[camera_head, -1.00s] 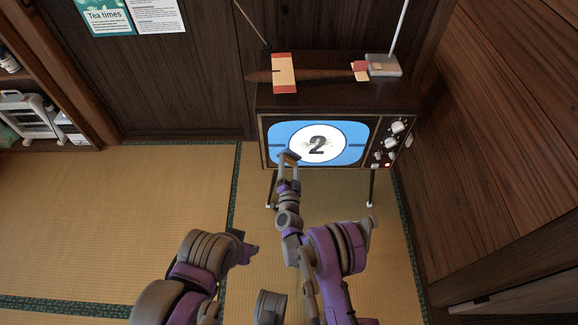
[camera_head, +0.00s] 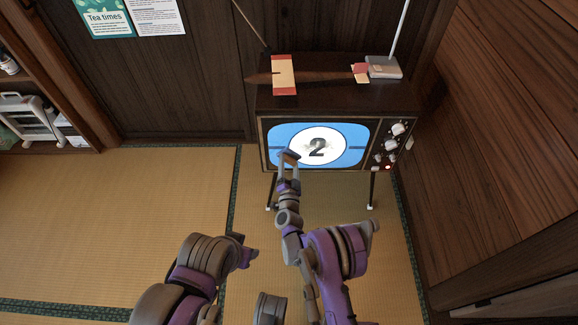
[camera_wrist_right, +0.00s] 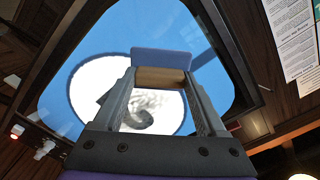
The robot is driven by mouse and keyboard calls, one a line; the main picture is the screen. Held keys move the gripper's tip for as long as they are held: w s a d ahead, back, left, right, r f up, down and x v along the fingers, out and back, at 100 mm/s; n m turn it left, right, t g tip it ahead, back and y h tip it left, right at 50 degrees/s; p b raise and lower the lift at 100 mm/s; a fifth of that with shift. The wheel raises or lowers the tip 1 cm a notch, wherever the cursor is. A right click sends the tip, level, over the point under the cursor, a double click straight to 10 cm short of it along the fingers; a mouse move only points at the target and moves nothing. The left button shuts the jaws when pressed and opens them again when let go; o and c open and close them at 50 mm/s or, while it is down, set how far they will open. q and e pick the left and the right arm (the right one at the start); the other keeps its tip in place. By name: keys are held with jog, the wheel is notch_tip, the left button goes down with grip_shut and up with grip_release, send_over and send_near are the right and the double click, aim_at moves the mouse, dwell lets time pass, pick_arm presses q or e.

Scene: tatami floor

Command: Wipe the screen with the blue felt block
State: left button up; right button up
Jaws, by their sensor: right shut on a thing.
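The television screen (camera_head: 280,136) shows a white circle with a black 2 on blue. A greyish smudge lies over the middle of the circle; it also shows in the right wrist view (camera_wrist_right: 155,100). My right gripper (camera_head: 288,163) is shut on the blue felt block (camera_head: 290,156), in front of the lower left of the screen. In the right wrist view the block (camera_wrist_right: 162,58) shows a blue pad and a wooden back between the fingers. The pad is at or very close to the glass; I cannot tell if it touches.
The television cabinet (camera_head: 340,103) stands on thin legs, with knobs (camera_head: 397,129) right of the screen. A wooden propeller-like piece (camera_head: 320,75) and an antenna box (camera_head: 384,67) lie on top. A wood wall is close on the right. Tatami (camera_head: 120,220) at left is clear.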

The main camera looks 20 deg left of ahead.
aim_at(299, 157)
jog(key=shift+w+a, duration=0.1)
jog(key=shift+w, duration=0.25)
jog(key=shift+w+d+b, duration=0.2)
jog(key=shift+d+b, duration=0.05)
jog(key=shift+d, duration=0.6)
jog(key=shift+w+d+b, duration=0.2)
jog(key=shift+d+b, duration=0.05)
jog(key=shift+d, duration=0.6)
jog(key=shift+w+d+b, duration=0.3)
jog(key=shift+d+b, duration=0.05)
jog(key=shift+d, duration=0.5)
jog(key=shift+w+d+b, duration=0.3)
jog(key=shift+d+b, duration=0.05)
jog(key=shift+d, duration=0.5)
jog(key=shift+w+d+f+b, duration=0.1)
jog(key=shift+w+d+b, duration=0.1)
jog(key=shift+d+b, duration=0.4)
jog(key=shift+w+d+b, duration=0.15)
jog(key=shift+d+b, duration=0.35)
jog(key=shift+d, duration=0.15)
jog(key=shift+d+b, duration=0.35)
jog(key=shift+w+d+b, duration=0.2)
jog(key=shift+d, duration=0.3)
jog(key=shift+w+d+b, duration=0.2)
jog(key=shift+d, duration=0.3)
jog(key=shift+w+d+r, duration=0.2)
jog(key=shift+w+d, duration=0.1)
jog(key=shift+d, duration=0.45)
